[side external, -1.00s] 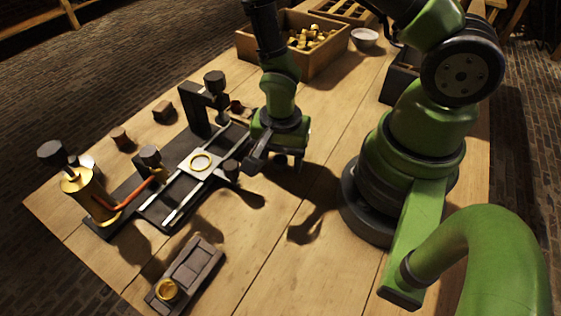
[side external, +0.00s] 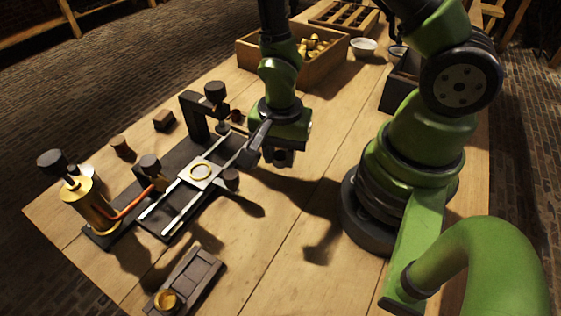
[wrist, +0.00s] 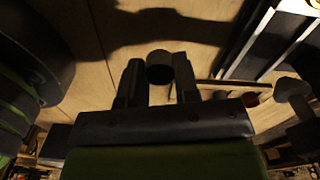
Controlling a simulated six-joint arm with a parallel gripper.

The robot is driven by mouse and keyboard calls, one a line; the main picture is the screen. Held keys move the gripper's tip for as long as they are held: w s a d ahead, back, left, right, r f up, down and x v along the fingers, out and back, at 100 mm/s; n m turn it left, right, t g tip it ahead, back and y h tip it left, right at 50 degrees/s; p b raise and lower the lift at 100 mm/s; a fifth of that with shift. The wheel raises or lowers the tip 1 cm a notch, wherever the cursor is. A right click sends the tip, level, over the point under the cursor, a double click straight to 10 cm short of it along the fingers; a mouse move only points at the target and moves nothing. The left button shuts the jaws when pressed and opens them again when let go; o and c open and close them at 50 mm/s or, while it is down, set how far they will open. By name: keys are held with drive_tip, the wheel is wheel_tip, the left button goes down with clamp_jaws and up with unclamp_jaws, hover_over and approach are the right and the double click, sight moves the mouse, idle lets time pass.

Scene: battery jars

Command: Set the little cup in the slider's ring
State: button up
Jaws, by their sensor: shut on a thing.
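The slider (side external: 187,181) is a pale plate on two light rails. My gripper (side external: 268,155) is in the air to the right of the slider, above the bare table. In the wrist view, its fingers (wrist: 159,85) are shut on a small dark cylinder, seemingly the little cup (wrist: 160,68). The fingers hide its sides, and its inside cannot be made out. In the side view the held thing is barely distinguishable from the dark fingers.
A black-knobbed post (side external: 197,117) rises behind the slider. A brass canister (side external: 89,205) with an orange pipe stands left. A dark tray (side external: 200,272) with a small gold cup (side external: 166,299) lies in front. A wooden box (side external: 262,58) stands behind.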

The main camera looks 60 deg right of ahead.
wheel_tip(320, 180, up, 11)
drive_tip(key=n, duration=0.5)
hover_over(200, 172)
wheel_tip(200, 172, down, 5)
drive_tip(key=shift+r, duration=0.1)
drive_tip(key=shift+f, duration=3)
drive_tip(key=shift+f, duration=0.6)
drive_tip(key=o, duration=0.6)
